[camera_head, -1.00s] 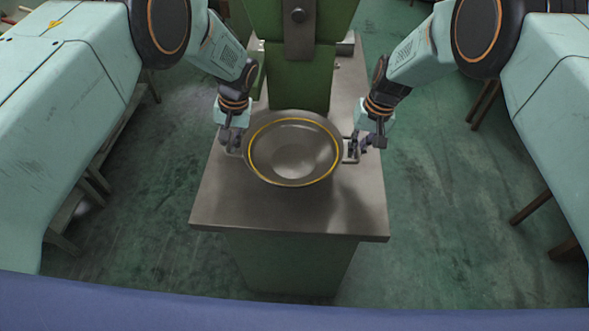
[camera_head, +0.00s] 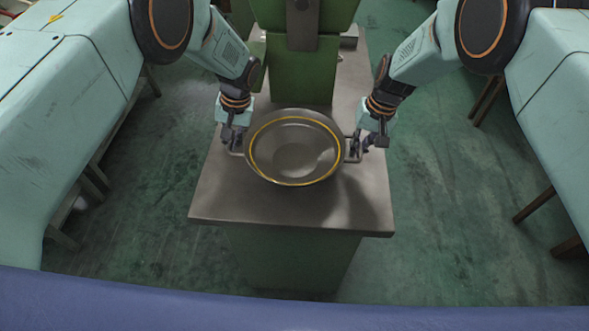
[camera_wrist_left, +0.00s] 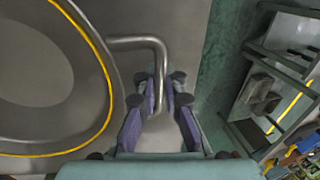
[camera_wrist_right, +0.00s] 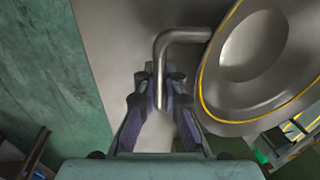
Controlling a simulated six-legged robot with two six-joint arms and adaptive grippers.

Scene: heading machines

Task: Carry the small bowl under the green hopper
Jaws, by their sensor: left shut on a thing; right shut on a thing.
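The small bowl (camera_head: 294,150) is a grey metal dish with a yellow ring inside its rim and a handle on each side. It is over the metal top of the green machine, in front of the green column. My left gripper (camera_head: 232,143) is shut on the bowl's left handle, which shows in the left wrist view (camera_wrist_left: 161,62). My right gripper (camera_head: 365,146) is shut on the right handle, seen in the right wrist view (camera_wrist_right: 160,65). Whether the bowl touches the top is hard to tell. The green column (camera_head: 300,72) rises behind it; no separate hopper is clear.
The metal top (camera_head: 290,208) is bare in front of the bowl and drops off at its front edge. A grey bracket (camera_head: 302,25) is on the column. Benches stand at the left, and brown legs (camera_head: 535,205) at the right. Green floor lies around.

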